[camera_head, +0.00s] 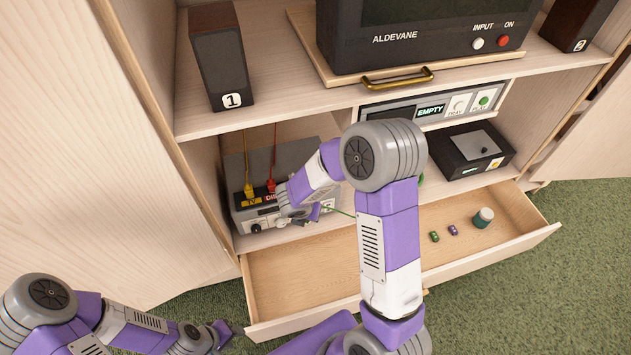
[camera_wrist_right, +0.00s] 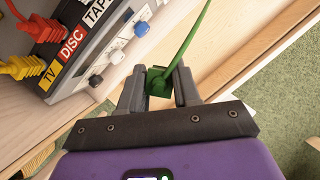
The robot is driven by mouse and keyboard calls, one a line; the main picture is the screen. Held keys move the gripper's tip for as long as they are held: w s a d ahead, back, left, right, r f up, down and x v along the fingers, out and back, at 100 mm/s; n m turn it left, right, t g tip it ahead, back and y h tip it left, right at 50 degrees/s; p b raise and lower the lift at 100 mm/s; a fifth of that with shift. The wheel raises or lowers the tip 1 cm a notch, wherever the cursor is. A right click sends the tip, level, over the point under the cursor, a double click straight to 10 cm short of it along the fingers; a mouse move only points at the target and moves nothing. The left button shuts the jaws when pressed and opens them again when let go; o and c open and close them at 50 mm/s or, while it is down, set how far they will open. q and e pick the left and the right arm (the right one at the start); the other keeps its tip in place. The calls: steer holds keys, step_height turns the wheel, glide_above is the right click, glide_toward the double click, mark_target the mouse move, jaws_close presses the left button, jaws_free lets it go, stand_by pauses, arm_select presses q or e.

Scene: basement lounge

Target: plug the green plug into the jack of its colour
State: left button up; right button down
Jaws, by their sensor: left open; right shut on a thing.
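My right gripper (camera_wrist_right: 158,88) is shut on the green plug (camera_wrist_right: 157,80), and its green cable (camera_wrist_right: 192,45) runs upward. In the head view this gripper (camera_head: 287,217) is at the front of the grey jack box (camera_head: 245,222) on the lower shelf. The box has labels TV, DISC and TAPE in the wrist view. A yellow plug (camera_wrist_right: 22,67) is at TV and a red plug (camera_wrist_right: 42,28) at DISC. The plug appears apart from the box; no green jack is clearly visible. My left gripper (camera_head: 232,334) is open and empty at lower left.
An open drawer (camera_head: 285,290) below the shelf holds small green and purple items and a jar (camera_head: 483,217). A black box (camera_head: 470,150) stands right on the shelf. My right arm hides the middle. Cabinet doors stand at both sides.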

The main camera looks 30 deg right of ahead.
steer(key=shift+n, duration=0.7)
steer(key=shift+t, duration=0.3)
steer(key=shift+y, duration=0.3)
steer(key=w+d+p, duration=0.1)
steer(key=w+d, duration=0.2)
steer(key=w, duration=0.1)
steer(key=w+d+p, duration=0.1)
steer(key=w+d, duration=0.2)
steer(key=w, duration=0.1)
steer(key=w+d+p, duration=0.1)
steer(key=w+d, duration=0.3)
steer(key=shift+w+p, duration=0.35)
steer(key=shift+w+d+n, duration=0.3)
steer(key=shift+w+d, duration=0.1)
steer(key=shift+w, duration=0.1)
step_height(320, 180, down, 4)
steer(key=shift+w+d+r+b, duration=0.1)
steer(key=shift+w+r+b, duration=0.05)
steer(key=shift+b, duration=0.4)
steer(key=shift+r, duration=0.1)
